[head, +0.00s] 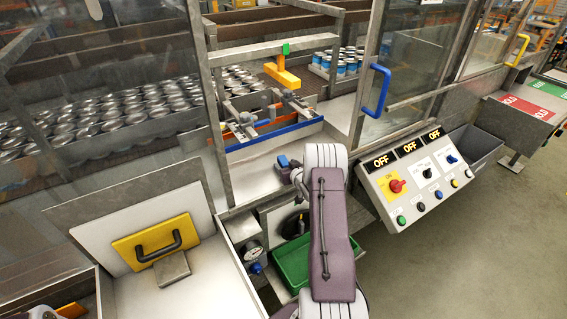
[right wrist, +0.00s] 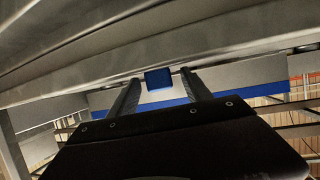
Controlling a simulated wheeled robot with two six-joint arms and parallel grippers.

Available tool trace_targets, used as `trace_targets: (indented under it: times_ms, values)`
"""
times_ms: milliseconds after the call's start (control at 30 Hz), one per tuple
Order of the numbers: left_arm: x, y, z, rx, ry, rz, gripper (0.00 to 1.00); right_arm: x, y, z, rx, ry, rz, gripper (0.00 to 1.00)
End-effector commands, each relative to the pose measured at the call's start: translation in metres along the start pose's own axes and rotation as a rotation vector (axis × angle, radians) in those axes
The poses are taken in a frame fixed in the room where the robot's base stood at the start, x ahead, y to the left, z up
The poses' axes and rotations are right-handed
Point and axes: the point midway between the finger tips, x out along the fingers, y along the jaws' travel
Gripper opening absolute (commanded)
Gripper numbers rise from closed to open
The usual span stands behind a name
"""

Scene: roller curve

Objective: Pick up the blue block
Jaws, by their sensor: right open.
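The small blue block (head: 283,161) shows in the head view on the pale ledge in front of the machine's opening. It also shows in the right wrist view (right wrist: 158,78), between the two finger ends. My right gripper (head: 291,169) is at the block, its jaws mostly hidden by my arm in the head view. In the right wrist view my right gripper (right wrist: 160,86) is open, with one finger on each side of the block. I cannot tell whether either finger touches it. My left gripper is not in view.
A grey upright post (head: 215,120) stands left of the opening, and a glass door with a blue handle (head: 376,90) stands to the right. A control panel (head: 415,175) juts out on the right. A green bin (head: 292,262) lies below my right arm.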

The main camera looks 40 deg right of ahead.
Motion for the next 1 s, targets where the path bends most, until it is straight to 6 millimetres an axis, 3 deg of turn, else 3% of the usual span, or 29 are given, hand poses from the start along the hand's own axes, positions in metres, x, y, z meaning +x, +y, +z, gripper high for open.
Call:
trace_targets:
  times_ms: [33,200,233,567,767,800,1000]
  values:
    - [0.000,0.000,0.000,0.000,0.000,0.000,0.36,0.000,0.000,0.000,0.000,0.000,0.000,0.49]
    - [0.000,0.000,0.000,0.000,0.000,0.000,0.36,0.000,0.000,0.000,0.000,0.000,0.000,0.02]
    - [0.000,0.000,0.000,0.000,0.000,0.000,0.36,0.000,0.000,0.000,0.000,0.000,0.000,0.00]
    - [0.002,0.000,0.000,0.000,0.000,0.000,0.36,-0.002,0.000,-0.004,0.000,0.002,0.000,0.00]
    - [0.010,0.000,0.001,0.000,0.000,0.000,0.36,-0.013,0.000,-0.031,-0.002,0.006,0.001,0.00]
    - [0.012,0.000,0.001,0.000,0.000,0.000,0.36,-0.016,0.001,-0.040,-0.003,0.007,0.001,0.00]
    - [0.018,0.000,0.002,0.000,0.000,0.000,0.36,-0.067,0.021,-0.046,0.000,0.002,0.006,0.00]
